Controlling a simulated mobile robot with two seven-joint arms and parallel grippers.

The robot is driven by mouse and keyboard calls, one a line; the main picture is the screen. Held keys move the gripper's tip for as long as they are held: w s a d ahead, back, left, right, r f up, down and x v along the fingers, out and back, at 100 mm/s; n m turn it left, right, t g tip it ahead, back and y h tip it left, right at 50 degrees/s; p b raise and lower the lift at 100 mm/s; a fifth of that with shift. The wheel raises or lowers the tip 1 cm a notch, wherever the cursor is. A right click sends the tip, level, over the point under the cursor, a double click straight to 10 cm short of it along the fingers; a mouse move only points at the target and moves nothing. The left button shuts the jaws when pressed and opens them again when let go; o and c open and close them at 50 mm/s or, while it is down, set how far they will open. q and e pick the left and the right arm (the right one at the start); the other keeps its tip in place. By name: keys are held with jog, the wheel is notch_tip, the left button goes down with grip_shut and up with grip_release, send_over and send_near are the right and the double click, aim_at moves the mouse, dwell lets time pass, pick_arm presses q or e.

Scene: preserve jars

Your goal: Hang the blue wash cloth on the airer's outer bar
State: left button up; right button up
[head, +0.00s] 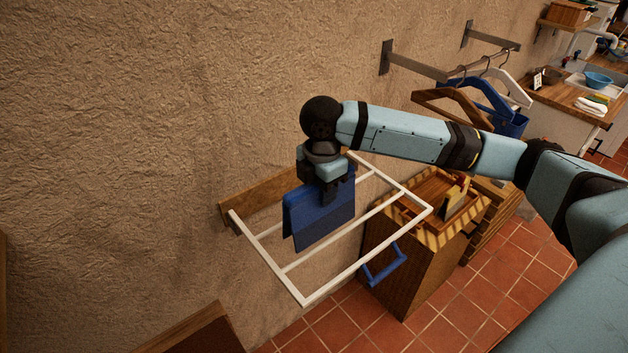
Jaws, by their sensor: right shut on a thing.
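The blue wash cloth (308,218) hangs folded from my right gripper (331,196), which is shut on its upper edge and points down. The white airer is fixed to a wooden board (262,195) on the wall. Its outer bar (366,257) is the one farthest from the wall. The cloth is over the wall side of the airer, near the middle bar (330,241); I cannot tell whether they touch. The cloth and gripper are apart from the outer bar in the picture. The gripper hides part of the cloth's top. My left gripper is not in view.
A wooden cabinet (412,268) with a striped-edged top stands right of the airer. A blue handle-shaped piece (384,270) shows just beyond the outer bar. Hangers (455,101) hang on a wall rail behind my right arm. A dark wooden edge (190,334) is at lower left.

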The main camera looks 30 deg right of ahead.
aim_at(321, 214)
jog(key=shift+s+r, duration=0.1)
jog(key=shift+s, duration=0.1)
jog(key=shift+w+f, duration=0.2)
jog(key=shift+f, duration=0.1)
jog(key=shift+f+b, duration=0.55)
jog(key=shift+f, duration=2.1)
jog(key=shift+f, duration=0.2)
jog(key=shift+f, duration=0.1)
jog(key=shift+f, duration=0.2)
jog(key=shift+f, duration=0.35)
